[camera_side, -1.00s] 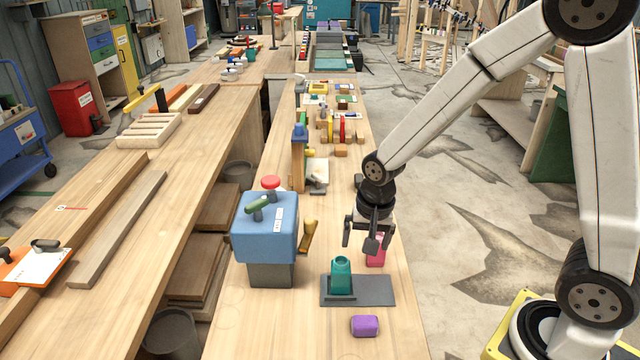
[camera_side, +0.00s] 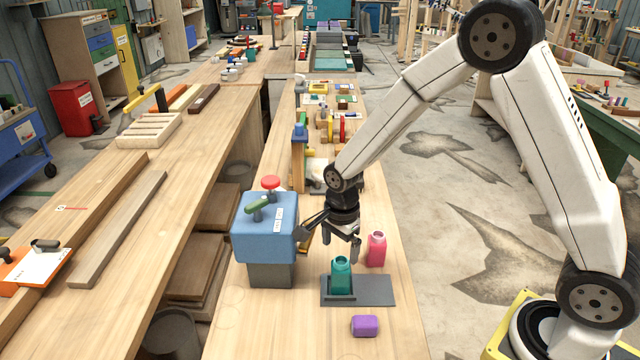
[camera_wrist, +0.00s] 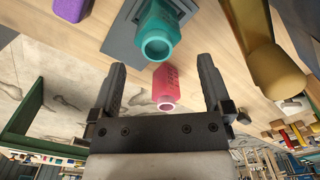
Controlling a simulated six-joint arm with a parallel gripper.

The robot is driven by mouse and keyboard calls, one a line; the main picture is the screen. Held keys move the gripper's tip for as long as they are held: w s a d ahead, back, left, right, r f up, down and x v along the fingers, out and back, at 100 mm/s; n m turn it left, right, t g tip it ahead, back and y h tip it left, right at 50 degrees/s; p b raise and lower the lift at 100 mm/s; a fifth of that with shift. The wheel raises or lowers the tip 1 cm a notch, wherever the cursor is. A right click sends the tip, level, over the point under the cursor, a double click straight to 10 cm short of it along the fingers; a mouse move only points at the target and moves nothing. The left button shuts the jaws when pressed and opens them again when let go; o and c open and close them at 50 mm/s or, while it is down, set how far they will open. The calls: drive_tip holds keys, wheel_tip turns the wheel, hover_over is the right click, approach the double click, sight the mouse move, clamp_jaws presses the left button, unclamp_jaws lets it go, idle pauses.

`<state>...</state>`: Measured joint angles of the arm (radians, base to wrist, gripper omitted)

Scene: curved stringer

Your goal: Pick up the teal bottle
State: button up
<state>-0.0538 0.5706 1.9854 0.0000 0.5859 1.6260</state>
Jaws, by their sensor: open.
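The teal bottle (camera_side: 342,274) stands upright on a grey plate (camera_side: 376,291) on the wooden bench. It also shows in the wrist view (camera_wrist: 157,32), beyond my fingertips, with its open mouth towards the camera. My gripper (camera_side: 328,250) is open and empty. In the side view it is above and slightly behind the teal bottle, close to the blue box. In the wrist view its two fingers (camera_wrist: 162,75) are spread wide, with the pink bottle showing between them.
The pink bottle (camera_side: 377,249) stands right behind the teal one. A purple block (camera_side: 365,326) lies in front of the plate. A blue box (camera_side: 264,228) with a red knob and a green handle stands to the left.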

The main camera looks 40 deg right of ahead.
sight(340, 261)
drive_tip(key=shift+f, duration=1.15)
drive_tip(key=shift+f, duration=0.1)
drive_tip(key=shift+s+a+f, duration=0.1)
drive_tip(key=shift+s+f, duration=0.05)
drive_tip(key=shift+f, duration=2.3)
drive_tip(key=c, duration=1.1)
drive_tip(key=shift+o, duration=0.2)
drive_tip(key=shift+r, duration=0.15)
